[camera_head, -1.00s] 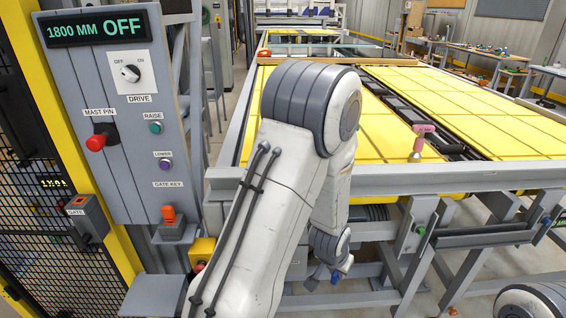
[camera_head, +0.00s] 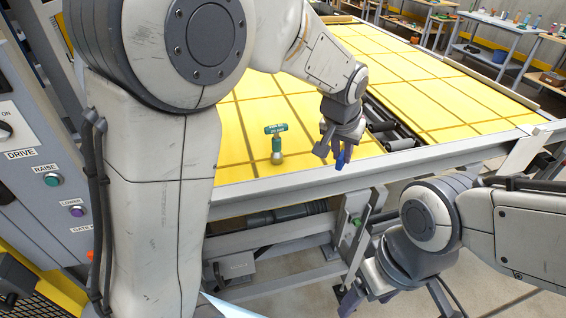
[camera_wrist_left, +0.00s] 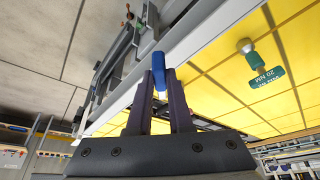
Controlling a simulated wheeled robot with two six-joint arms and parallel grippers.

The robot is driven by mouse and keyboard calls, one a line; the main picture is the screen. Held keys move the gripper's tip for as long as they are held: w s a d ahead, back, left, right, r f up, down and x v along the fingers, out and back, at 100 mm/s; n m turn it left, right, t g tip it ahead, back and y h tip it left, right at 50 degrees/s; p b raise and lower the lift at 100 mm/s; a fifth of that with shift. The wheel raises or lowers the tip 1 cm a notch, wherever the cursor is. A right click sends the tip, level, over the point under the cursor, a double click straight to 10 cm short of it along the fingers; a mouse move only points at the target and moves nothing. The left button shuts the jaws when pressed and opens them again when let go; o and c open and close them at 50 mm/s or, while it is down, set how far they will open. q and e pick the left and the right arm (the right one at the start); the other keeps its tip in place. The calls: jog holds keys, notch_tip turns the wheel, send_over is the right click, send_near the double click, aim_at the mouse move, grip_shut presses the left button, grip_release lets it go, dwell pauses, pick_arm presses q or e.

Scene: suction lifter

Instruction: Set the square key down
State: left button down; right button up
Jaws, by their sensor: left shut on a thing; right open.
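My left gripper (camera_head: 333,146) is above the near edge of the yellow table (camera_head: 240,170), its fingers pointing down. It is shut on a small blue piece (camera_head: 341,160), which I take to be the square key. In the left wrist view the blue piece (camera_wrist_left: 159,70) sticks out past the fingertips, and its held part is hidden between them. It appears apart from the table. My right gripper (camera_head: 394,298) is open and empty, low in front of the table frame.
A green T-handled tool (camera_head: 275,140), labelled 20 NM in the left wrist view (camera_wrist_left: 262,70), stands on the yellow table left of my left gripper. A grey rail (camera_head: 260,190) edges the table. The control panel (camera_head: 45,190) is at the left. Bare yellow surface lies around the green tool.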

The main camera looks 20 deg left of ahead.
pick_arm(q)
jog(key=shift+w+a+r, duration=0.15)
jog(key=shift+r, duration=0.2)
jog(key=a+f+p, duration=0.1)
jog(key=a+f, duration=0.1)
jog(key=a, duration=0.1)
jog(key=w+a+f+p, duration=0.1)
jog(key=a+f, duration=0.1)
jog(key=a, duration=0.2)
jog(key=w+a+f+p, duration=0.1)
jog(key=a+f, duration=0.2)
jog(key=a, duration=0.1)
jog(key=shift+w, duration=0.1)
jog(key=shift+f, duration=1.95)
jog(key=shift+f, duration=0.15)
jog(key=c, duration=0.8)
grip_release()
jog(key=shift+c, duration=0.2)
